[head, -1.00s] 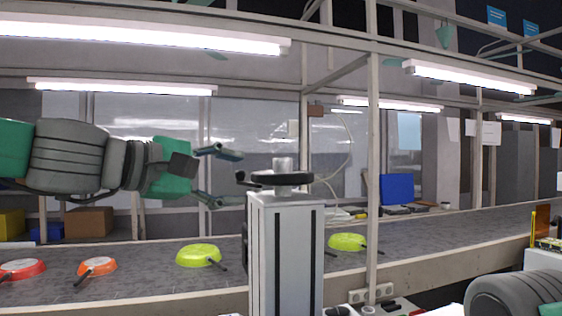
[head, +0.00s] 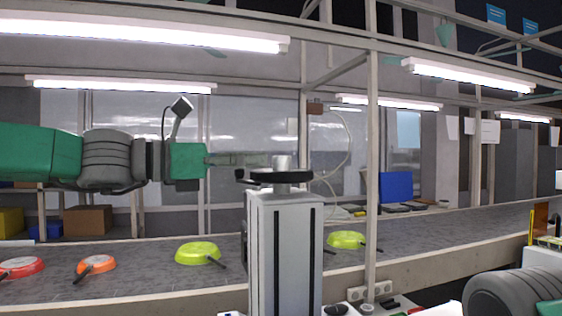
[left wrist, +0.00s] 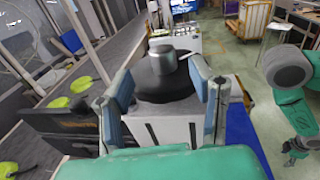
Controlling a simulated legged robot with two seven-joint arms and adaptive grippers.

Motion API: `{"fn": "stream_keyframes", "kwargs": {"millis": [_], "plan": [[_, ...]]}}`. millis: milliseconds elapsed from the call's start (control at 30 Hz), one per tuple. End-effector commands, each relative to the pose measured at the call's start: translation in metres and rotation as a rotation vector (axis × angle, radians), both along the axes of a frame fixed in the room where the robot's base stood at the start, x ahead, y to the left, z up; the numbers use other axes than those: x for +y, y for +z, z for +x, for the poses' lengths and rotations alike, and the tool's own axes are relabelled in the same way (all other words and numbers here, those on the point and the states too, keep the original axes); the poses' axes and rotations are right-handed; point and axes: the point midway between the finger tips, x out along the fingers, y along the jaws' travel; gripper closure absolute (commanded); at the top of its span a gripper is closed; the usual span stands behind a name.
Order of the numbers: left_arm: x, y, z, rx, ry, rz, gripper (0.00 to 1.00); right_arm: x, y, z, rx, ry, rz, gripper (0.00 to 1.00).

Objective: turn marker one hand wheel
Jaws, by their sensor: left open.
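The hand wheel (head: 281,177) is a black disc with a small side knob and a silver hub, on top of a pale grey post (head: 284,250). In the left wrist view the wheel (left wrist: 165,83) lies straight ahead, with its hub on top. My left gripper (head: 262,160) comes in from the left at hub height, its fingers seen edge-on. In the left wrist view the fingers are spread on either side of the wheel; contact cannot be told. No marker label is readable.
A conveyor (head: 140,265) runs behind the post, carrying red, orange and yellow-green pans (head: 198,253). An upright frame pole (head: 373,150) stands right of the wheel. My right arm is at lower right. Boxes (head: 88,220) stand at the back left.

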Motion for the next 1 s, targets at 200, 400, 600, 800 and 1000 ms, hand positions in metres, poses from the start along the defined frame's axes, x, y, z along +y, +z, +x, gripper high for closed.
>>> {"fn": "stream_keyframes", "kwargs": {"millis": [200, 400, 600, 800, 1000], "plan": [[-0.036, 0.0, 0.017, 0.001, -0.001, 0.0, 0.51, 0.0, 0.001, 0.0, 0.0, 0.0, 0.0, 0.51], [-0.052, 0.0, 0.026, 0.0, 0.001, 0.0, 0.51, 0.0, 0.002, 0.0, 0.0, 0.0, 0.0, 0.51], [-0.056, 0.001, 0.027, -0.001, 0.001, 0.0, 0.51, 0.0, 0.002, 0.0, 0.0, 0.0, 0.0, 0.51], [-0.055, 0.001, 0.027, -0.001, 0.001, 0.0, 0.72, 0.0, 0.002, 0.0, 0.0, 0.0, 0.0, 0.51], [-0.055, 0.001, 0.027, -0.001, 0.002, 0.0, 1.0, 0.0, 0.002, 0.0, 0.0, 0.0, 0.0, 0.51]]}}
